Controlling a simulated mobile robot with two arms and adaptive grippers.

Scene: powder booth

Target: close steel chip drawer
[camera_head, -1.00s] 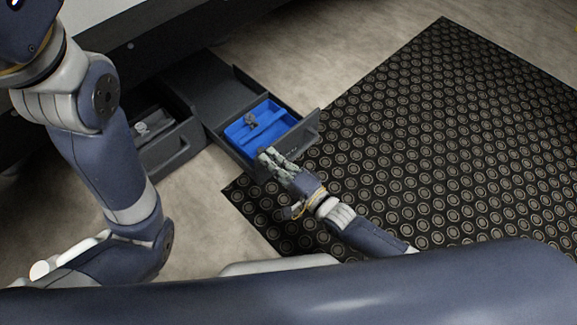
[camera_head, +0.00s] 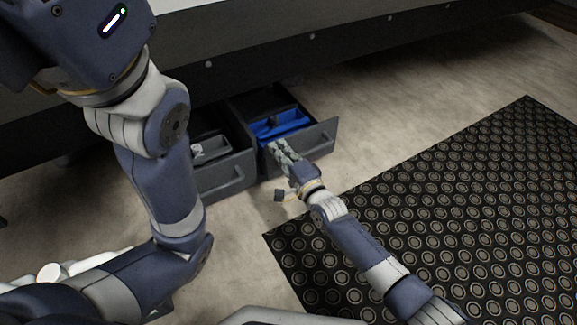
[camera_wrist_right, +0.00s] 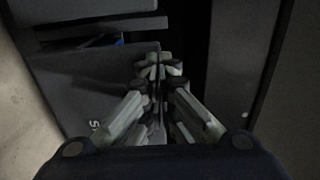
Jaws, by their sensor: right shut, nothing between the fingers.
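Two dark grey drawers stand pulled out side by side beneath the machine. The left drawer (camera_head: 222,178) holds a small grey object. I cannot read which one is for steel chips; the wrist view shows only part of a light marking on a drawer front (camera_wrist_right: 75,88). My right gripper (camera_head: 276,147) is shut and empty at the left end of the right drawer's front; contact is unclear. It also shows in the wrist view (camera_wrist_right: 158,64). My left gripper is out of view.
The machine's dark lower side (camera_head: 300,60) runs above the drawers. A black mat with round studs (camera_head: 450,210) lies on the floor at right. Bare floor (camera_head: 400,115) is free right of the drawers. My left arm stands in front of the left drawer's side.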

